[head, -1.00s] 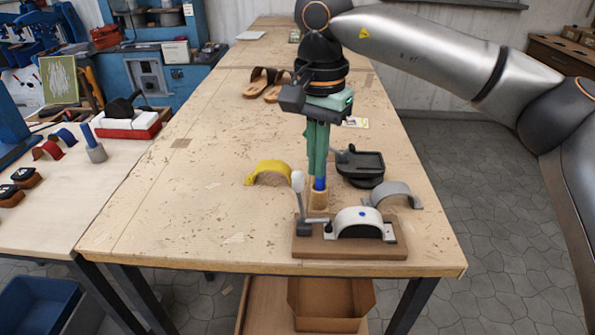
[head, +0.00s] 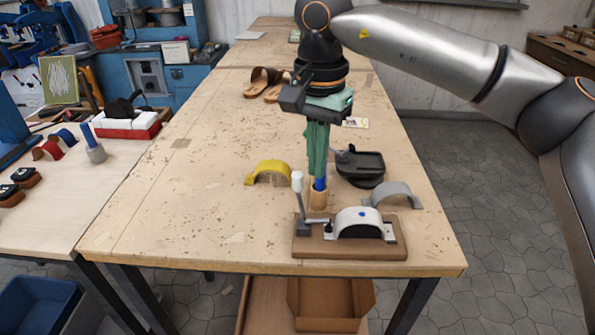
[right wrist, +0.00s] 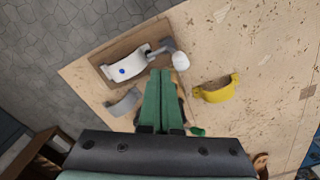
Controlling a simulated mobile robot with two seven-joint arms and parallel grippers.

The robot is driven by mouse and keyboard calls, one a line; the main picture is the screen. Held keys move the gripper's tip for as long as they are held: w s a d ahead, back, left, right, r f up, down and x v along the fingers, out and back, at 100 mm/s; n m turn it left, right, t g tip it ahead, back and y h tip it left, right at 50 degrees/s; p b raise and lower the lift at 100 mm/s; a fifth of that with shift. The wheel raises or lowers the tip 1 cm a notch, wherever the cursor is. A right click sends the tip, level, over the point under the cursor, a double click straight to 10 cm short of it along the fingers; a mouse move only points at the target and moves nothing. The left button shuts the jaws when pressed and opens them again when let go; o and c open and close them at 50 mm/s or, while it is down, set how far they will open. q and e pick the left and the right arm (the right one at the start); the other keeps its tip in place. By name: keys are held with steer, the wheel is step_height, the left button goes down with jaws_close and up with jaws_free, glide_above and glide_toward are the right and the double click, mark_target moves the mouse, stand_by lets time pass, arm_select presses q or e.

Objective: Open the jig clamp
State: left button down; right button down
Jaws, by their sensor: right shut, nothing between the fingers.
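The jig (head: 313,247) is a brown board near the front edge of the table, with a white arched strap piece (head: 358,217) on it. Its clamp lever (head: 298,198) stands about upright at the board's left end, topped by a white knob. My right gripper (head: 318,177) has green fingers, pressed together and empty, pointing down just right of the knob in the head view. In the right wrist view, the fingertips (right wrist: 161,72) show beside the white knob (right wrist: 181,60); I cannot tell whether they touch it. My left gripper is out of view.
A blue-topped tool in a tan holder (head: 318,198) stands just below my fingers. A yellow arch (head: 269,171), a grey arch (head: 396,193) and a black tray-like item (head: 361,165) lie around. Sandals (head: 268,81) lie farther back. The table's left middle is clear.

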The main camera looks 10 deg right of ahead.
steer(key=shift+f, duration=0.1)
steer(key=shift+f+b, duration=1.45)
steer(key=shift+f, duration=0.8)
steer(key=shift+a, duration=0.1)
